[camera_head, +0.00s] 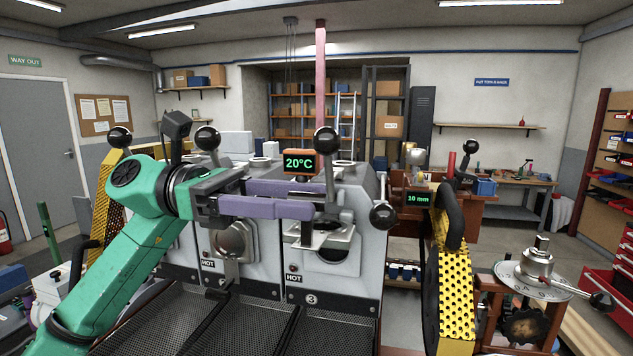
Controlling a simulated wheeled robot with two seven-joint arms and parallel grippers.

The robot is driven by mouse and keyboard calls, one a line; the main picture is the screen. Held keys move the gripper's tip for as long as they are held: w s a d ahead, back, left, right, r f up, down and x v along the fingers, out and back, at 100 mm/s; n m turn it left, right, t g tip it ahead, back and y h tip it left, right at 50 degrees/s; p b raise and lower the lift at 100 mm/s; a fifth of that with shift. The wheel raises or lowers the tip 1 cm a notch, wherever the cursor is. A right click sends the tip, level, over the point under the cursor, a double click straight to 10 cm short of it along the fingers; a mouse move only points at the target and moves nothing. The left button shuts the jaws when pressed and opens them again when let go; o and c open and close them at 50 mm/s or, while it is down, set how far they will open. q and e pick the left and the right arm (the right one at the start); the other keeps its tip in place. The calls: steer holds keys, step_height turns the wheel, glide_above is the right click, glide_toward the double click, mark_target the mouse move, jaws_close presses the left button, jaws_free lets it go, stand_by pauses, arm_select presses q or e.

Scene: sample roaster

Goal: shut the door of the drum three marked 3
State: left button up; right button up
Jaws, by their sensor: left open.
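Drum three (350,277) is the right-hand grey drum front, with a plate marked 3 below it. Its door (340,236) appears to stand out from the front as a roughly level flap above a dark round opening (338,255). My left gripper (318,200) reaches in from the left with two purple fingers. They are apart with nothing seen between them. The fingertips are in front of the drum, just above the door in the picture; I cannot tell whether they touch anything. My right gripper is not in view.
A neighbouring drum door (237,242) left of drum three looks shut. Black ball-ended levers (327,141) and (383,215) stand close to my fingers. A 20°C display (300,163) sits behind them. Mesh cooling trays (335,330) lie below. A yellow perforated guard (453,290) stands at right.

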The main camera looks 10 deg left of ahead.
arm_select(q)
steer(key=shift+d+r, duration=0.15)
steer(key=shift+d, duration=0.95)
steer(key=shift+s+d, duration=0.1)
steer(key=shift+s, duration=0.2)
steer(key=shift+w, duration=0.1)
jaws_close()
